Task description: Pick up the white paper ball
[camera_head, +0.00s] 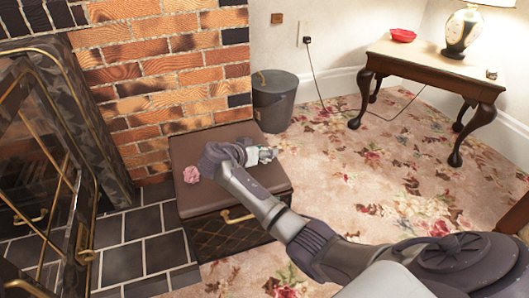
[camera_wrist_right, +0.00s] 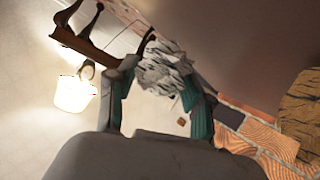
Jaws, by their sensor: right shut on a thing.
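A crumpled white paper ball (camera_wrist_right: 163,68) sits between the teal-padded fingers of my right gripper (camera_wrist_right: 158,86) in the right wrist view. The gripper is shut on it. In the head view my right arm reaches in from the lower right, and its gripper (camera_head: 255,156) is over the brown chest (camera_head: 183,145). Only a small pale bit of the ball shows there at the fingertips. My left gripper is in neither view.
A pink crumpled thing (camera_head: 191,174) lies on the chest's left part. A grey bin (camera_head: 274,105) stands behind the chest. A wooden side table (camera_head: 425,60) with a lamp (camera_head: 462,32) and a red dish (camera_head: 402,35) is at right. A brick fireplace is at left. Floral carpet lies open between.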

